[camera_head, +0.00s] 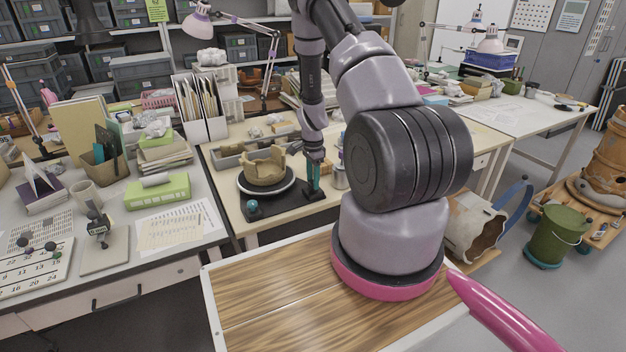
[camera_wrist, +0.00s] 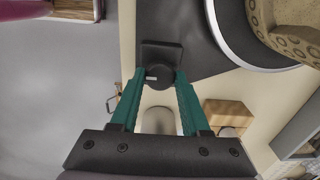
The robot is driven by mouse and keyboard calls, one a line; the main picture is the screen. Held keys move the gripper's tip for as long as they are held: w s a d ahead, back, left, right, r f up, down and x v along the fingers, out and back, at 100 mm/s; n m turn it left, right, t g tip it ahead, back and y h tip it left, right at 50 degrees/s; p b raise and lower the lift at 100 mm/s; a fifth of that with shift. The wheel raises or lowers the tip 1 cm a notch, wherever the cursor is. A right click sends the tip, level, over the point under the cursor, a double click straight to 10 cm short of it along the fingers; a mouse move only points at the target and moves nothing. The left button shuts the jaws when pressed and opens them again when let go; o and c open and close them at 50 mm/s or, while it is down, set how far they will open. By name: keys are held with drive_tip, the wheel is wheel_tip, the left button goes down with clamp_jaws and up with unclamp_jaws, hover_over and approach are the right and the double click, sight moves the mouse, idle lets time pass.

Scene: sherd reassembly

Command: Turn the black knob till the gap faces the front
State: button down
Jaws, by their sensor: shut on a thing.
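A tan, broken-rimmed pot (camera_head: 265,172) stands on a round turntable with a pale rim (camera_head: 287,186), on a black base (camera_head: 285,209). Its rim is uneven, and I cannot tell clearly which way the gap faces. Part of the pot (camera_wrist: 291,38) also shows in the wrist view at upper right. My gripper (camera_head: 313,190) points down at the right part of the base. In the wrist view, its green fingers (camera_wrist: 159,80) are shut on the black knob (camera_wrist: 161,72), which has a small white mark. The head view does not show the knob clearly.
A small teal-topped piece (camera_head: 252,207) sits at the base's front left corner. Trays (camera_head: 230,158) lie behind the turntable. A wooden-topped surface (camera_head: 270,290) lies in the foreground.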

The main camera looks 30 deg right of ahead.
drive_tip(key=shift+n, duration=0.3)
drive_tip(key=n, duration=0.3)
drive_tip(key=shift+n, duration=0.4)
drive_tip(key=n, duration=0.4)
drive_tip(key=shift+n, duration=0.3)
drive_tip(key=n, duration=0.8)
drive_tip(key=shift+n, duration=0.3)
drive_tip(key=shift+c, duration=1.9)
unclamp_jaws()
